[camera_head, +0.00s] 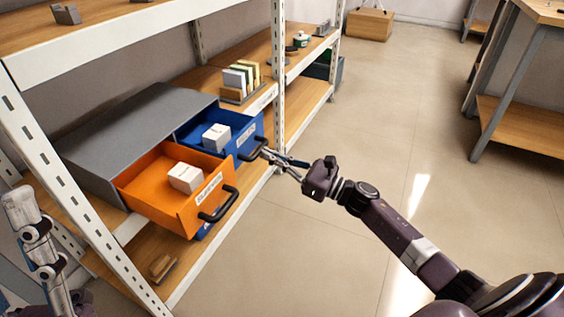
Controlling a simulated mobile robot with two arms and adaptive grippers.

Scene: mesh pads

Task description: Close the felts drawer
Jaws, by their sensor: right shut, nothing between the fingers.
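A grey cabinet (135,130) on the shelf has two drawers pulled out. The orange drawer (160,205) is nearer and holds a white block (186,177). The blue drawer (245,136) is behind it and holds another white block (216,137). Each has a dark front handle and a pale label; the print is too small for me to read surely, so I cannot tell which is felts. My right gripper (268,153) is shut and empty, its tips at the blue drawer's handle; I cannot tell if they touch. My left gripper is not visible, only part of that arm at lower left.
The white-framed shelf rack (150,262) has uprights beside the cabinet. A stand of upright pads (240,82) sits behind the blue drawer. A small brown item (161,267) lies on the lower shelf. The floor (310,250) is clear; a workbench (525,120) stands at right.

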